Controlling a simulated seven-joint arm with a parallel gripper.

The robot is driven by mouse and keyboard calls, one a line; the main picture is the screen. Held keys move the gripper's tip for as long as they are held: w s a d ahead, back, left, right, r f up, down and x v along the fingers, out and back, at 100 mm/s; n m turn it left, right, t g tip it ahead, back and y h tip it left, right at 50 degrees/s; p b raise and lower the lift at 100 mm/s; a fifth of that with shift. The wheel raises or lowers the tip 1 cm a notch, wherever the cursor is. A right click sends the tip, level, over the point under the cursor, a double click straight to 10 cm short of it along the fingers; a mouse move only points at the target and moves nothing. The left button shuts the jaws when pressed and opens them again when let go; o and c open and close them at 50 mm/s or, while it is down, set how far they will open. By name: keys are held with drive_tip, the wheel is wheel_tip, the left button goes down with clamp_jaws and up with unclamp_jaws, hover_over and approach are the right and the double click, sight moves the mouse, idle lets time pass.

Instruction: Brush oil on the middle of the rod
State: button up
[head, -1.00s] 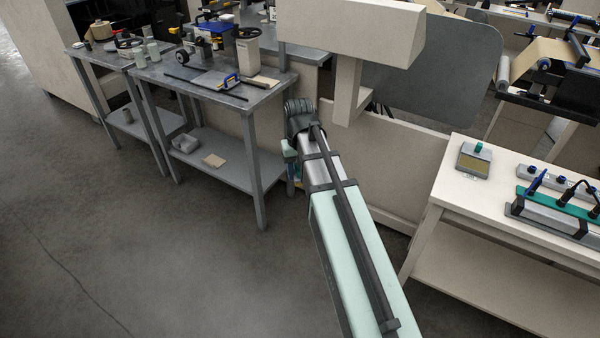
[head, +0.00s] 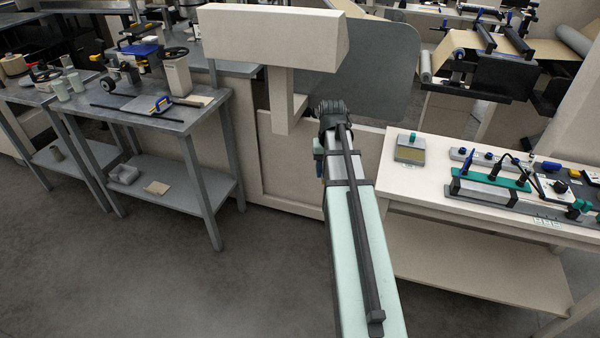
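Other dark rollers or shafts (head: 487,36) sit on the machine with brown paper at the back right. I cannot tell which of these is the task's rod. No oil brush can be made out for certain. My arm reaches away from the camera in the middle, between the two benches. Its far end hides my gripper, so its fingers do not show.
The grey bench (head: 190,118) stands at left. A beige post with a boxy head (head: 270,38) rises behind my arm. Open floor (head: 130,270) lies front left.

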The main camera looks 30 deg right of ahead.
drive_tip(key=s+d+m, duration=0.1)
drive_tip(key=s+d, duration=0.3)
drive_tip(key=d, duration=0.4)
drive_tip(key=s+d+m, duration=0.2)
drive_tip(key=s+d, duration=0.3)
drive_tip(key=d, duration=0.4)
drive_tip(key=s+d+r+m, duration=0.1)
drive_tip(key=s+d+m, duration=0.1)
drive_tip(key=s+d, duration=0.3)
drive_tip(key=shift+d, duration=1.75)
drive_tip(key=s+d+r+m, duration=0.1)
drive_tip(key=s+d+m, duration=0.2)
drive_tip(key=s+d, duration=0.5)
drive_tip(key=s+d+r+m, duration=0.1)
drive_tip(key=s+d+m, duration=0.3)
drive_tip(key=s+d, duration=0.4)
drive_tip(key=s+d+r+m, duration=0.1)
drive_tip(key=s+d+m, duration=0.2)
drive_tip(key=s+d, duration=0.5)
drive_tip(key=shift+s+d+m, duration=0.1)
drive_tip(key=shift+d+m, duration=0.3)
drive_tip(key=shift+d, duration=1.9)
drive_tip(key=shift+d+m, duration=0.4)
drive_tip(key=shift+m, duration=0.8)
drive_tip(key=m, duration=0.4)
drive_tip(key=shift+a, duration=0.1)
drive_tip(key=shift+f, duration=0.1)
drive_tip(key=shift+f, duration=2.35)
